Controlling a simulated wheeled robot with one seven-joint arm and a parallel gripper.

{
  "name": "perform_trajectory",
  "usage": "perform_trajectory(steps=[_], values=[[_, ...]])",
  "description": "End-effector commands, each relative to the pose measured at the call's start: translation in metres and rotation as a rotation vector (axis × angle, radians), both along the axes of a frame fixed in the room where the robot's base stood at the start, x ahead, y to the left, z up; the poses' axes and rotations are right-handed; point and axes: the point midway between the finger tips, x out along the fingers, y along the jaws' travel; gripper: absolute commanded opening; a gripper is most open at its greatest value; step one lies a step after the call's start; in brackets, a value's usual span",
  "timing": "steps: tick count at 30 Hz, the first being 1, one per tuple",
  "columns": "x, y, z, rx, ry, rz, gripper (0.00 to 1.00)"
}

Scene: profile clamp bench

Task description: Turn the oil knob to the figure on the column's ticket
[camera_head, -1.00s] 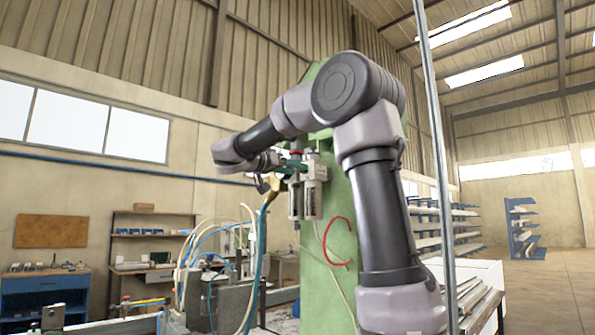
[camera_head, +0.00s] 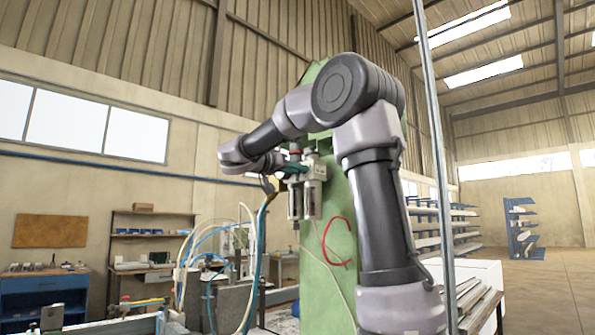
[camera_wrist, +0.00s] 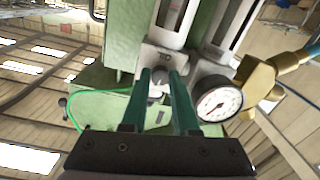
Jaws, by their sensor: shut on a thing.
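The green column (camera_head: 330,240) stands at the centre in the head view, with two filter-type units (camera_head: 313,195) on its left side. My gripper (camera_wrist: 160,76) has teal fingers, which also show at the top of the units in the head view (camera_head: 291,168). Its fingertips are shut on a small grey knob (camera_wrist: 158,84) on the unit's grey block in the wrist view. The fingers partly hide the knob, and its scale cannot be read. The column also shows in the wrist view (camera_wrist: 124,35). I cannot make out a readable ticket.
A round pressure gauge (camera_wrist: 218,104) sits right beside the fingers, with a brass fitting (camera_wrist: 262,88) further right. Loose hoses (camera_head: 245,250) hang left of the column. A thin upright metal post (camera_head: 437,150) stands right of my arm.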

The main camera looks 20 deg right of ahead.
Motion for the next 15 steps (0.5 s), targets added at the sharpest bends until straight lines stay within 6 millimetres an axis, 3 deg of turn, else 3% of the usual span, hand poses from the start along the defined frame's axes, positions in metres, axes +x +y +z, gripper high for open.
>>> perform_trajectory(steps=[15], values=[[0.0002, 0.0007, 0.0001, -0.124, 0.341, 0.002, 0.0]])
